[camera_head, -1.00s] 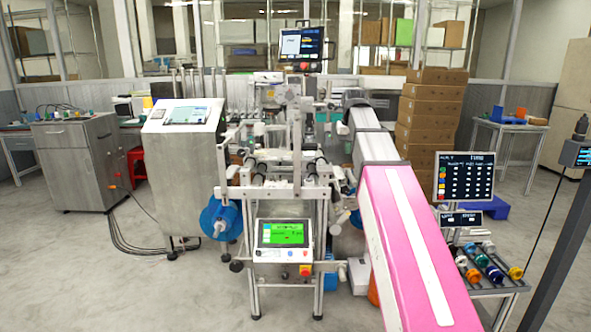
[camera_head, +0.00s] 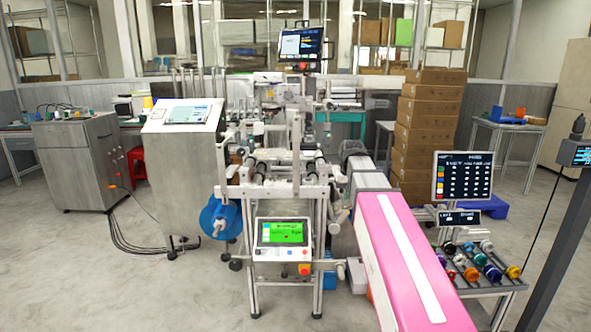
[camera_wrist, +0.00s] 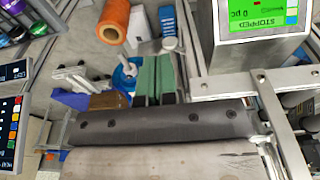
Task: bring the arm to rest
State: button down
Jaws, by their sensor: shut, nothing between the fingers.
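My gripper (camera_wrist: 156,62) shows in the wrist view as two green fingers on a dark, wide body. The fingers are together, with nothing between them. In the head view my pink arm link with a white stripe (camera_head: 403,255) runs from the front right towards the machine. A grey link (camera_head: 370,183) is at its far end. My gripper cannot be made out in the head view.
The machine frame (camera_head: 285,190) stands close left of my arm, with a green screen (camera_head: 282,233). The screen (camera_wrist: 262,17) also shows in the wrist view. An orange reel (camera_wrist: 113,22) is near the gripper. A rack of coloured reels (camera_head: 480,262) and a monitor (camera_head: 463,175) stand right.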

jog(key=s+f, duration=0.9)
jog(key=f, duration=0.5)
jog(key=s+f+g, duration=0.1)
jog(key=s+f, duration=0.8)
jog(key=f, duration=0.5)
jog(key=shift+f+g, duration=0.25)
jog(key=shift+g, duration=0.05)
